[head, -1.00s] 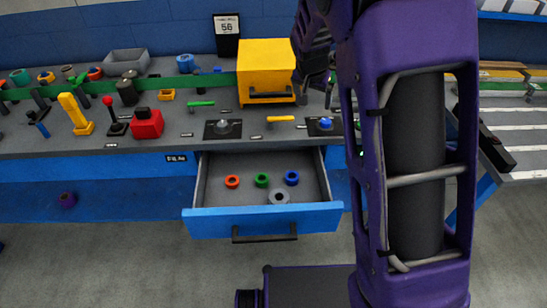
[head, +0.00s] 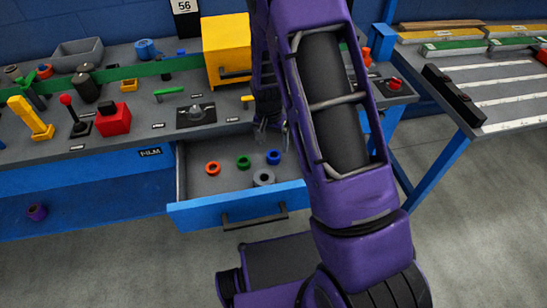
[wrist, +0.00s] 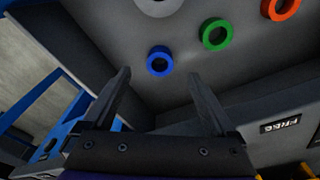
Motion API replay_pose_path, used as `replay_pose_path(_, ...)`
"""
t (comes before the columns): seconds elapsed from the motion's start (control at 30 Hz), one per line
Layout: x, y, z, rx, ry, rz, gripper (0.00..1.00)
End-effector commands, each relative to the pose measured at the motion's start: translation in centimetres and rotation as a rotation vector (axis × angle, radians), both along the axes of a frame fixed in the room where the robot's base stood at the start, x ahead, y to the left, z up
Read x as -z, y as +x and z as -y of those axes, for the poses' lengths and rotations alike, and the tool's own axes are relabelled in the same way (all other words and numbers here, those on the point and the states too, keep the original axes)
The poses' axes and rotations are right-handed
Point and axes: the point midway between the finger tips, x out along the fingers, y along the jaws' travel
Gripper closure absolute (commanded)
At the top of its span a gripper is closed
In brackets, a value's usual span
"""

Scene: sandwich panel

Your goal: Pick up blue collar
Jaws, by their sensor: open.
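The blue collar (head: 273,157) is a small ring lying in the open drawer (head: 240,214), at the right of the coloured rings. It also shows in the wrist view (wrist: 159,61), just beyond and between my gripper's fingertips. My gripper (wrist: 160,84) is open and empty, with its two fingers apart. In the head view my gripper (head: 270,135) is at the drawer's back right, close to the blue collar and partly hidden by my arm. The gripper does not visibly touch the collar.
A green collar (head: 243,162), an orange-red collar (head: 213,168) and a grey ring (head: 263,177) share the drawer. The yellow box (head: 226,48) and a black knob plate (head: 196,114) stand on the bench above. Drawer walls and the bench edge are close to my gripper.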

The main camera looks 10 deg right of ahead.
Motion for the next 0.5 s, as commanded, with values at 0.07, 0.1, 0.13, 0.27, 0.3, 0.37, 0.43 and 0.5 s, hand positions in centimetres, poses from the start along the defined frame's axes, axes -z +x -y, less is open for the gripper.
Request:
replay_pose_path(0.07, 1.4, 0.1, 0.1, 0.001, 0.0, -0.003, 0.08)
replay_pose_path(0.1, 1.7, 0.1, 0.2, 0.001, -0.001, -0.002, 0.08)
replay_pose_path(0.13, 2.0, 0.2, 0.2, 0.001, -0.001, 0.0, 0.08)
replay_pose_path(0.27, 2.6, 0.3, 0.3, 0.0, -0.001, 0.001, 0.08)
replay_pose_path(0.3, 2.9, 0.4, 0.3, 0.0, -0.001, 0.0, 0.08)
replay_pose_path(0.37, 3.6, 0.5, 0.4, 0.001, -0.001, -0.002, 0.08)
replay_pose_path(0.43, 4.7, 0.8, 0.7, 0.001, -0.001, -0.002, 0.08)
replay_pose_path(0.5, 5.7, 1.1, 0.8, 0.002, 0.0, -0.001, 0.08)
